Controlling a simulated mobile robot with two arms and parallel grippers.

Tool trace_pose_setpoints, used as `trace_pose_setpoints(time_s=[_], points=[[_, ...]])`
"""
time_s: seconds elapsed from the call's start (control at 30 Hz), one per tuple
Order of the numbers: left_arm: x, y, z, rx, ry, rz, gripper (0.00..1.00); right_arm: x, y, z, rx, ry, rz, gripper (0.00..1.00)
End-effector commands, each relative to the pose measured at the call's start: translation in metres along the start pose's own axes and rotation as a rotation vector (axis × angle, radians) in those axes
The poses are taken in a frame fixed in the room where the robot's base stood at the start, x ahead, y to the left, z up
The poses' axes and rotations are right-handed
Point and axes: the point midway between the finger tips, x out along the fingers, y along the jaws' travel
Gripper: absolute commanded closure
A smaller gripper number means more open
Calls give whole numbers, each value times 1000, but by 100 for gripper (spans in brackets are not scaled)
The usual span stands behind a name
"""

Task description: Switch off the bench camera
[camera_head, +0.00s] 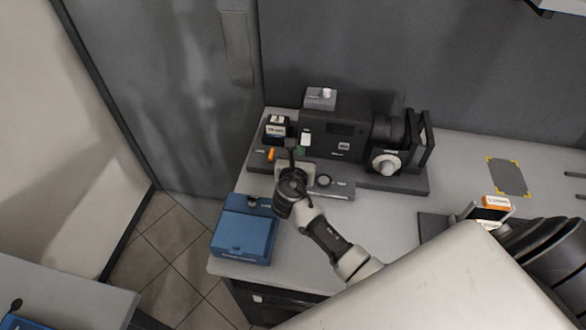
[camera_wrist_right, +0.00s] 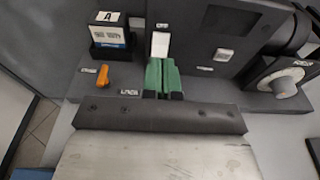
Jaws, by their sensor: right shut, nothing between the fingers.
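The bench camera (camera_head: 343,140) is a dark grey box with a lens and hood at its right, on a dark base on the grey bench. Its body also shows in the wrist view (camera_wrist_right: 220,52). A white switch-like piece (camera_wrist_right: 160,44) is on its front at the left; it also shows in the head view (camera_head: 305,139). My right gripper (camera_head: 301,151) is at the camera's front left. In the wrist view its green fingertips (camera_wrist_right: 161,76) are shut together with nothing between them, just below the white piece. I cannot tell whether they touch it. My left gripper is not in view.
A black block (camera_head: 277,128) with a white label stands left of the camera. An orange lever (camera_wrist_right: 92,80) is in front of it. A round dial (camera_head: 385,163) is below the lens. A blue box (camera_head: 244,230) sits at the bench's left edge. The bench's right has free room.

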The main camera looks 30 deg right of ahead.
Motion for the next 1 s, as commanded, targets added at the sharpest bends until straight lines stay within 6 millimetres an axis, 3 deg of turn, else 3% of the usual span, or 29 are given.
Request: trace_pose_setpoints(time_s=[0.13,0.33,0.5,0.7,1.0], points=[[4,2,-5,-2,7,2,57,-21,0,4,3,0,1,100],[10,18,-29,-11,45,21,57,-54,0,12,4,2,1,100],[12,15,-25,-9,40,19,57,-71,0,17,1,0,0,100],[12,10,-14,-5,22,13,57,-76,0,19,0,1,-1,100],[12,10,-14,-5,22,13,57,-75,0,19,0,1,-1,100]])
